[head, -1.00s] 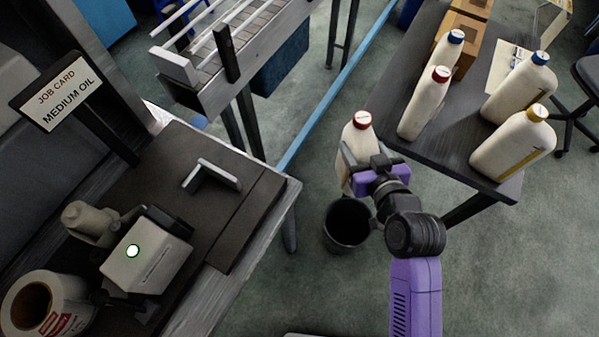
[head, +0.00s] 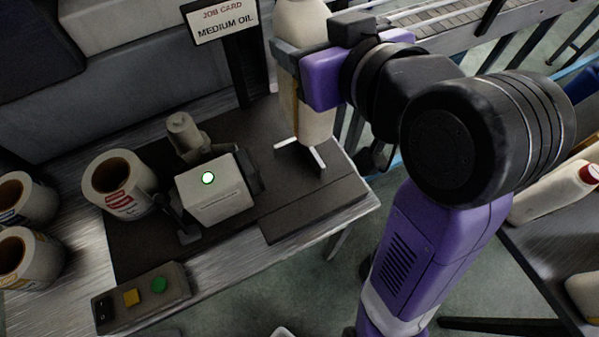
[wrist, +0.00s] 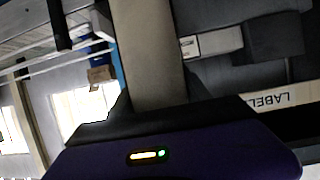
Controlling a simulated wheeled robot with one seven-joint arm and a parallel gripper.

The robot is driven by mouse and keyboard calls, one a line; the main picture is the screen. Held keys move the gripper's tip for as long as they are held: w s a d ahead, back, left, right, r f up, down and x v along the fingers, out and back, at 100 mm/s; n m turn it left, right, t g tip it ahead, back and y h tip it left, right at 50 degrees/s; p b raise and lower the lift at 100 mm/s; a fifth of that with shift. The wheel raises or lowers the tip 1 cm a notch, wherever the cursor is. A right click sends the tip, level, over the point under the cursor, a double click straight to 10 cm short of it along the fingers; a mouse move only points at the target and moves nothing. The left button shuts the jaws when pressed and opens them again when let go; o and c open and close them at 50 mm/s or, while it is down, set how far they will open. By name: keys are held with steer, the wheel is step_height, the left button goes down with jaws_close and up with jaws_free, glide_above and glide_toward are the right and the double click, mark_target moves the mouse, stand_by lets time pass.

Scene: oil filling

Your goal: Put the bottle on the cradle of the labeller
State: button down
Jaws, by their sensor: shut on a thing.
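My gripper (head: 296,62) is shut on a white bottle (head: 313,112), which it holds upright. The bottle's top is cut off by the picture edge, and its lower end shows in front of part of the L-shaped white cradle bracket (head: 318,158). I cannot tell whether the bottle's base touches the plate. The labeller (head: 214,190) with a green-lit button stands to the left of the cradle. In the wrist view the bottle (wrist: 147,50) rises from my gripper (wrist: 150,110).
The job card (head: 222,22) reads MEDIUM OIL and stands behind the cradle. Several label rolls (head: 118,184) stand at the left. A button box (head: 145,297) is at the bench front. A conveyor (head: 450,22) is at the back right. Other bottles (head: 555,190) are on the right table.

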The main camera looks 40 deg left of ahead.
steer(key=shift+s+a+r, duration=0.25)
steer(key=shift+s+r, duration=0.2)
steer(key=shift+s+f, duration=0.15)
steer(key=shift+f, duration=0.05)
step_height(320, 180, down, 19)
steer(key=shift+f, duration=0.2)
steer(key=shift+c, duration=2.4)
jaws_free()
steer(key=shift+f+b, duration=0.2)
steer(key=shift+b, duration=0.1)
steer(key=shift+r, duration=0.1)
steer(key=v, duration=1.2)
steer(key=shift+b, duration=0.35)
